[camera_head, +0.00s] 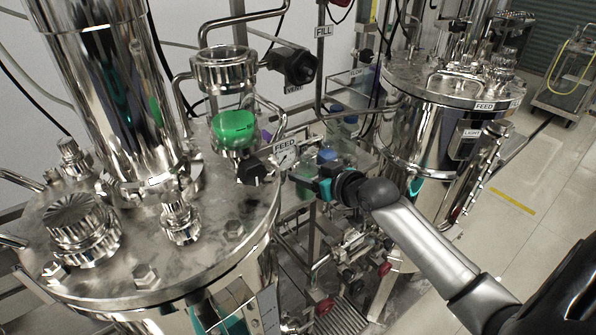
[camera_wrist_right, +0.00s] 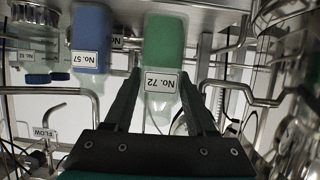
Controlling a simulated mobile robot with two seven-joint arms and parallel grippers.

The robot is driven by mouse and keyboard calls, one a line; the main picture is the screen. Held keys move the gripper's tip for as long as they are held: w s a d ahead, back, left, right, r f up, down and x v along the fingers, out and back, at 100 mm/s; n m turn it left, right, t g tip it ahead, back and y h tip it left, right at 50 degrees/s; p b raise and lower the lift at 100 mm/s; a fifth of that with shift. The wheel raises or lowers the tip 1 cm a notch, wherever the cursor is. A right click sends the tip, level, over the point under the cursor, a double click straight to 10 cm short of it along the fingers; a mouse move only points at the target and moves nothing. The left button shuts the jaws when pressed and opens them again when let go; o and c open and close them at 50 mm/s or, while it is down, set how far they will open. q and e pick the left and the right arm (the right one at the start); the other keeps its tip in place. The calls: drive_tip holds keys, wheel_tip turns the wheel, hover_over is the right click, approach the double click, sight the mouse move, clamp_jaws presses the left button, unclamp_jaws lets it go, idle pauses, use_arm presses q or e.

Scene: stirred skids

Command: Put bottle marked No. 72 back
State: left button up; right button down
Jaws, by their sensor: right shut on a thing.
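The bottle marked No. 72 (camera_wrist_right: 161,82) shows in the right wrist view, with a green part and a clear part. Its label reads upside down in that view. My right gripper (camera_wrist_right: 163,95) has one finger on each side of the bottle and is shut on it. In the head view my right gripper (camera_head: 324,187) reaches in from the lower right, between the two steel vessels; the bottle is hard to make out there. My left gripper is not in view.
A blue bottle marked No. 57 (camera_wrist_right: 88,58) stands beside the held bottle, with jars (camera_wrist_right: 35,60) further left. Pipes and frame bars surround the gripper. A large steel vessel (camera_head: 150,250) stands at left and another (camera_head: 430,125) at right. Open floor (camera_head: 545,190) lies at far right.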

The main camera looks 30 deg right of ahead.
sight(298, 166)
drive_tip(key=w, duration=0.3)
drive_tip(key=shift+w+a, duration=0.15)
drive_tip(key=shift+w+f, duration=0.2)
drive_tip(key=shift+f, duration=0.1)
drive_tip(key=shift+s+f+b, duration=0.1)
drive_tip(key=shift+f+b, duration=0.25)
drive_tip(key=shift+f, duration=0.05)
drive_tip(key=shift+f, duration=0.1)
drive_tip(key=shift+c, duration=1.1)
unclamp_jaws()
drive_tip(key=shift+f, duration=0.1)
drive_tip(key=shift+r, duration=0.2)
drive_tip(key=p+v, duration=0.2)
drive_tip(key=v, duration=1)
